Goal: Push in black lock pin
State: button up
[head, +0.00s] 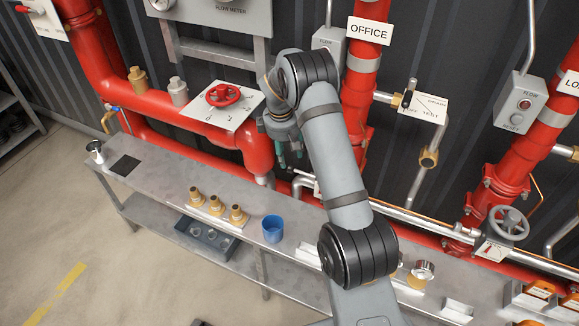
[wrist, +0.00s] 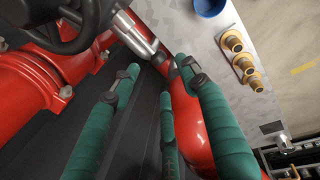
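My gripper (head: 287,152) hangs in front of the red pipes, left of the OFFICE riser. In the wrist view its teal fingers (wrist: 160,88) are spread apart with nothing between them. A small black upright piece (head: 409,86) stands at a white plate (head: 427,107) marked with TEST, right of the OFFICE riser. I cannot tell for sure whether it is the lock pin, or how far in it sits. My gripper is well left of this piece and apart from it. The plate is not recognisable in the wrist view.
Below runs a grey bench (head: 160,178) with brass fittings (head: 216,205) and a blue cup (head: 272,228). The OFFICE riser (head: 358,95) stands between my gripper and the TEST plate.

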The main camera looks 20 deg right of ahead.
aim_at(290, 166)
jog(key=f, duration=0.2)
jog(key=f+p, duration=0.1)
jog(key=f, duration=0.2)
jog(key=w+d+f, duration=0.1)
jog(key=f, duration=0.1)
jog(key=shift+w+f+p, duration=0.1)
jog(key=shift+f+p, duration=0.1)
jog(key=shift+p, duration=0.15)
jog(key=shift+c, duration=0.8)
grip_shut()
